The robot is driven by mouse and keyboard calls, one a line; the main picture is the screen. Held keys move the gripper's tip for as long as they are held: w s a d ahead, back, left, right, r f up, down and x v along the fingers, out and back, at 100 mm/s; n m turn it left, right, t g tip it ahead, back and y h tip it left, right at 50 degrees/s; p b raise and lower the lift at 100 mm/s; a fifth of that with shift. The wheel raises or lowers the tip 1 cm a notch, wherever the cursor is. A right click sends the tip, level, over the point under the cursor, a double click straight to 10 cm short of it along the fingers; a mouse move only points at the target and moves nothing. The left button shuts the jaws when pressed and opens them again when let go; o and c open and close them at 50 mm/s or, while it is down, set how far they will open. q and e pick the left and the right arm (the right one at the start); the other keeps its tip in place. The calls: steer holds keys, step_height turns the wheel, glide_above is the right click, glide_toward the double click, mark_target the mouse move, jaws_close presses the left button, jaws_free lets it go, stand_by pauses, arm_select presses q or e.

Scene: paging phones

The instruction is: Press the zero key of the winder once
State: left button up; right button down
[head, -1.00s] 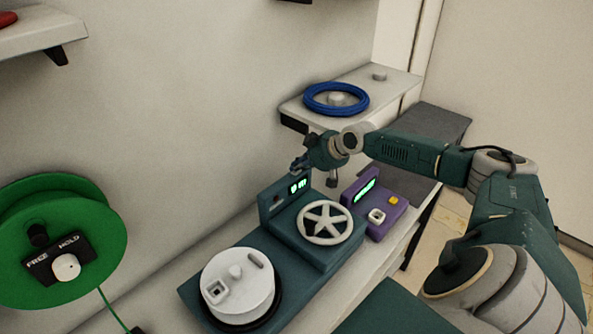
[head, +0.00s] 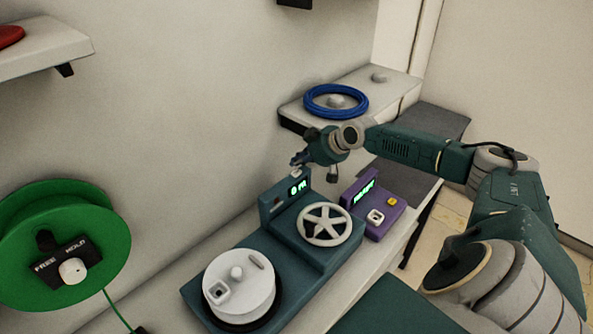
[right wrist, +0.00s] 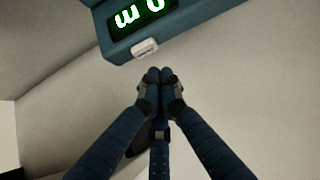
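The winder (head: 262,262) is a teal machine with a spoked handwheel (head: 325,223), a white drum (head: 239,283) and a raised panel whose green display (head: 298,187) reads "0 m". A small white key (right wrist: 145,48) sits on the panel's edge beside the display in the right wrist view. In the head view it is a small pale spot (head: 296,173) below my fingertips. My right gripper (head: 297,162) is above the panel. Its fingers (right wrist: 160,74) are shut together and empty, with the tips close to the key but apart from it in the wrist view. My left gripper is not in view.
A green reel (head: 100,232) with a FREE/HOLD knob is at left. A shelf (head: 397,85) behind holds a blue coil (head: 336,100).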

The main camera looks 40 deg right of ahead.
mark_target(298, 174)
step_height(298, 174, up, 4)
steer(key=p, duration=0.2)
steer(key=shift+p, duration=0.35)
steer(key=shift+f, duration=0.1)
stand_by(0.5)
